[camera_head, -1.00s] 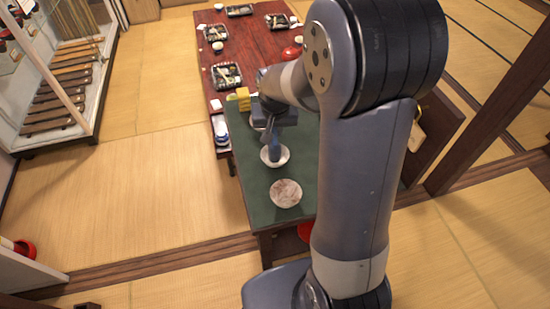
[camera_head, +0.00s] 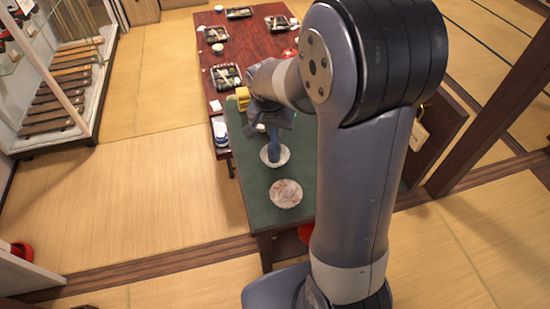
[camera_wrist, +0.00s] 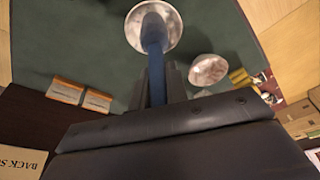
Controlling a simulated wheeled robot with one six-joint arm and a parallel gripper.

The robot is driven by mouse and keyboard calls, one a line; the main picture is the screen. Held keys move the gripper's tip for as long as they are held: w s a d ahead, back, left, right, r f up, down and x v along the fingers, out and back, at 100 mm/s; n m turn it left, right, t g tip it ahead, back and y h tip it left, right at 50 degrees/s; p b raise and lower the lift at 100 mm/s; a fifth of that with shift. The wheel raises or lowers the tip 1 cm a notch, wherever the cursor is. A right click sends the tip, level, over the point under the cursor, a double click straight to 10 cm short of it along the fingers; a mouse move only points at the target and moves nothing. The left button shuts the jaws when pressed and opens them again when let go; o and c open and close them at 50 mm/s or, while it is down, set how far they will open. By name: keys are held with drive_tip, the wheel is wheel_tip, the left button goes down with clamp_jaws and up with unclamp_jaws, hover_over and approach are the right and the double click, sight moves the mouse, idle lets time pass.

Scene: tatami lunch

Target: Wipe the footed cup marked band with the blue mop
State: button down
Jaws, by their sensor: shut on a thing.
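My gripper (camera_wrist: 157,82) is shut on the blue mop (camera_wrist: 153,32), whose handle stands between the fingers. In the head view the gripper (camera_head: 273,125) holds the mop (camera_head: 274,146) upright, its lower end in or against a pale round vessel (camera_head: 283,160) on the green tabletop. The wrist view shows this pale vessel (camera_wrist: 174,24) around the mop's end. A second pale vessel (camera_wrist: 208,70) stands apart from it. A wide, reddish-mottled dish (camera_head: 286,194) lies nearer the table's front edge. I cannot read any band mark on the vessels, nor tell which is the footed cup.
The green table (camera_head: 255,185) adjoins a dark red table (camera_head: 250,45) with several trays. A yellow object (camera_head: 242,98) stands at the green table's left edge. Two orange-brown blocks (camera_wrist: 65,90) (camera_wrist: 97,101) lie left of my gripper in the wrist view. A display case (camera_head: 60,85) stands far left.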

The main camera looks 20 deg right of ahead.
drive_tip(key=n, duration=0.3)
drive_tip(key=n+y+p, duration=0.1)
drive_tip(key=n, duration=0.2)
drive_tip(key=shift+w+d+t+y+p, duration=0.2)
drive_tip(key=shift+t+y+p, duration=0.1)
drive_tip(key=n+y+b, duration=0.1)
drive_tip(key=n, duration=0.2)
drive_tip(key=n+b, duration=0.1)
drive_tip(key=n, duration=0.3)
drive_tip(key=shift+w+d+y, duration=0.15)
drive_tip(key=shift+w+y, duration=0.05)
drive_tip(key=shift+y, duration=0.2)
drive_tip(key=m, duration=0.2)
drive_tip(key=m+h+p, duration=0.1)
drive_tip(key=m, duration=0.3)
drive_tip(key=shift+s+a+h+p, duration=0.1)
drive_tip(key=shift+a+h+p, duration=0.15)
drive_tip(key=shift+h+p, duration=0.1)
drive_tip(key=m, duration=0.2)
drive_tip(key=m+h+b, duration=0.1)
drive_tip(key=m, duration=0.1)
drive_tip(key=shift+s+a+f+m, duration=0.1)
drive_tip(key=shift+a+f+m, duration=0.1)
drive_tip(key=shift+m, duration=0.1)
drive_tip(key=shift+s+m+g+h+b, duration=0.1)
drive_tip(key=shift+m+g+h+b, duration=0.4)
drive_tip(key=shift+m, duration=1)
